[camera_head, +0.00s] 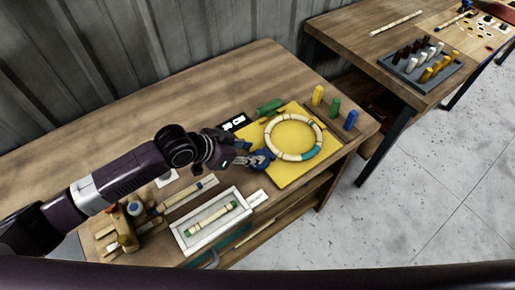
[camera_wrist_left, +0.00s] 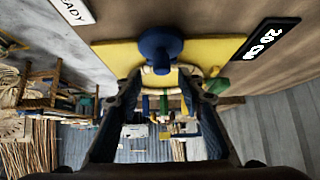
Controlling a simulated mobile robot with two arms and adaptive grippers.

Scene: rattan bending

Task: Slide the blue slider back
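The blue slider (camera_head: 264,156) is at the left edge of the yellow board (camera_head: 289,177), beside the rattan ring (camera_head: 270,143). In the left wrist view its round blue knob (camera_wrist_left: 160,44) is just past my fingertips, roughly centred between them. My left gripper (camera_head: 254,160) is right at the slider, reaching in from the left. Its two fingers stand apart in the left wrist view (camera_wrist_left: 162,88), with nothing clearly clamped between them. I cannot tell whether a finger touches the knob. My right gripper is not in view.
Green (camera_head: 335,106), yellow (camera_head: 318,95) and blue (camera_head: 351,120) pegs stand behind the board. A black "20 CM" sign (camera_head: 233,123) lies at its left. A white tray (camera_head: 184,239) with a rattan piece is in front. The table's back left is clear.

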